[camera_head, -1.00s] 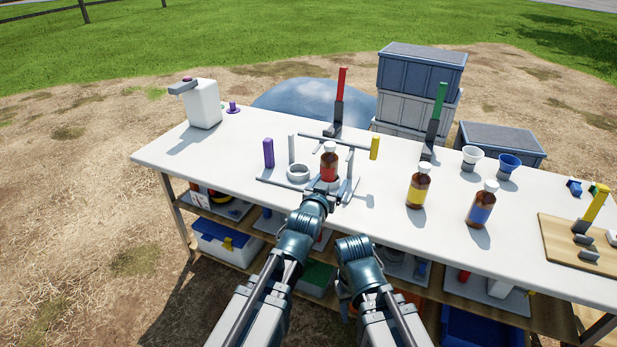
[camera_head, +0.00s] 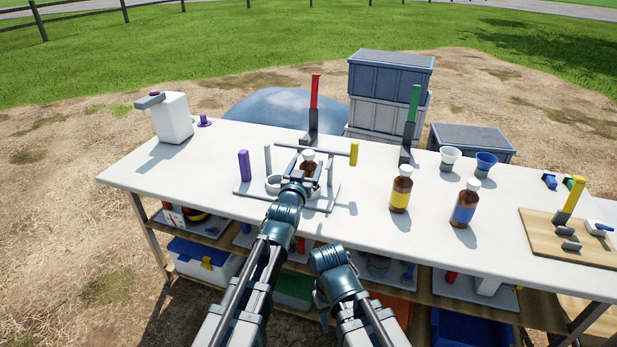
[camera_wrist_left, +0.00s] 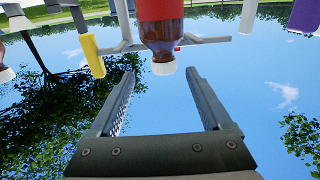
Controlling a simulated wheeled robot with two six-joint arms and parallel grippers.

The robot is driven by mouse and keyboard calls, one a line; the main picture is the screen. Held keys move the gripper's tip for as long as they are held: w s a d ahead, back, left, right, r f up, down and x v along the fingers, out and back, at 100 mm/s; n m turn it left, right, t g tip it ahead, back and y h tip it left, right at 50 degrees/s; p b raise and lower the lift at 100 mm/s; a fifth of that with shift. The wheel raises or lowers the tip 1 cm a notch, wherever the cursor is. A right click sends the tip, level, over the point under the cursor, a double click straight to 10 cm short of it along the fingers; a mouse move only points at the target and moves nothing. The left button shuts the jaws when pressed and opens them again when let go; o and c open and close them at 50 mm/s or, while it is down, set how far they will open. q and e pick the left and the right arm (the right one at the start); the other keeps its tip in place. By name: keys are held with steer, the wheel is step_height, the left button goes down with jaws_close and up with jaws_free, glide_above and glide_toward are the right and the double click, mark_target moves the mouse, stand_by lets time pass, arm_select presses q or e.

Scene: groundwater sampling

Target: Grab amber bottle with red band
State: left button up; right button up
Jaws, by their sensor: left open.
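The amber bottle with the red band (camera_head: 308,157) stands in the grey stand on the table, its white cap up. My left gripper (camera_head: 304,173) covers most of its body in the head view. In the left wrist view, which is upside down, the bottle's red band (camera_wrist_left: 161,9) and white cap show just past the fingertips. My left gripper (camera_wrist_left: 160,72) is open there, a finger to each side of the bottle's line, with nothing held. Contact cannot be told. My right arm is low in front of the table; its gripper does not show.
A yellow-banded bottle (camera_head: 400,190) and a blue-banded bottle (camera_head: 465,204) stand to the right. A purple post (camera_head: 244,166) and a yellow-tipped bar (camera_head: 354,153) flank the stand. A red-handled tool (camera_head: 314,93) stands behind. The table's front left is clear.

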mark_target(307, 159)
arm_select(q)
steer(key=shift+a+x, duration=0.15)
steer(key=shift+x, duration=1.45)
steer(key=shift+a+x, duration=0.1)
steer(key=shift+x, duration=1.45)
steer(key=shift+f, duration=0.15)
jaws_close()
